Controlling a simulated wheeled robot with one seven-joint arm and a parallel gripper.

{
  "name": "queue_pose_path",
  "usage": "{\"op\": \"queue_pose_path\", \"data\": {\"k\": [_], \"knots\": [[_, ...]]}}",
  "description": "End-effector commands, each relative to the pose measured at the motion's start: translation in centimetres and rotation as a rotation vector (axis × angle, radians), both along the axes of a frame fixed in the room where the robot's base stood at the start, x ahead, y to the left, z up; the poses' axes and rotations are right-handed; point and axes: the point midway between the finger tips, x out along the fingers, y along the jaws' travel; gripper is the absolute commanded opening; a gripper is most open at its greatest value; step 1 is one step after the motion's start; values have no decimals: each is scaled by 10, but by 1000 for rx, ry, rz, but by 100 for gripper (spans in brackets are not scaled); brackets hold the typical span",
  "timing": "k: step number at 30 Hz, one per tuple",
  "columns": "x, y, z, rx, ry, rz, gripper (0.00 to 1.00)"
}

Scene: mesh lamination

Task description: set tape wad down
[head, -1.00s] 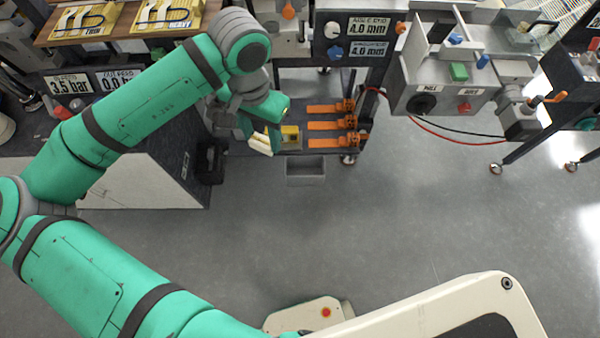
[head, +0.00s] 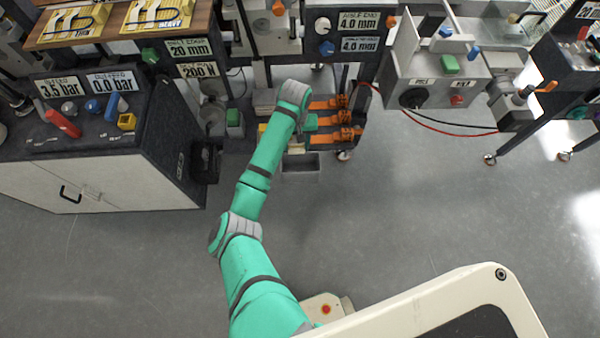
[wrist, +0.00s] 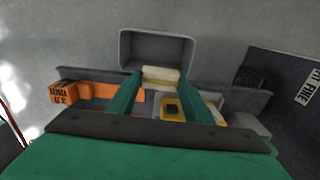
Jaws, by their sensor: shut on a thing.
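The tape wad (wrist: 160,78) is a small cream block between my two teal fingertips in the wrist view. My gripper (wrist: 161,83) is shut on it. The wad is at the near edge of a grey open bin (wrist: 122,46), which looks empty; I cannot tell whether it touches the bin. In the head view my arm covers most of the gripper, and the bin (head: 300,172) shows just below it.
A yellow piece with a dark square (wrist: 173,112) lies under my fingers. Orange clamps (head: 330,137) lie on the shelf beside my wrist. A dark cabinet (head: 150,135) stands at the left. The floor in front is clear.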

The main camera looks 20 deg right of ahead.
Motion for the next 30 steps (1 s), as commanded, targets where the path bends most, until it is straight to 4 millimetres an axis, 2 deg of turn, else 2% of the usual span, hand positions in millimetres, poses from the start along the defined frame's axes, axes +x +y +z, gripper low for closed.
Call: {"op": "queue_pose_path", "data": {"k": [1,3,9,18,23,30], "knots": [[-8,-3,-14,-4,4,8,21],[-15,-3,-27,-3,3,15,21],[-24,-4,-47,-1,-2,22,21],[-24,-4,-95,2,-2,22,21],[-24,-5,-107,0,-2,22,21],[-24,-4,-137,1,0,22,21]]}}
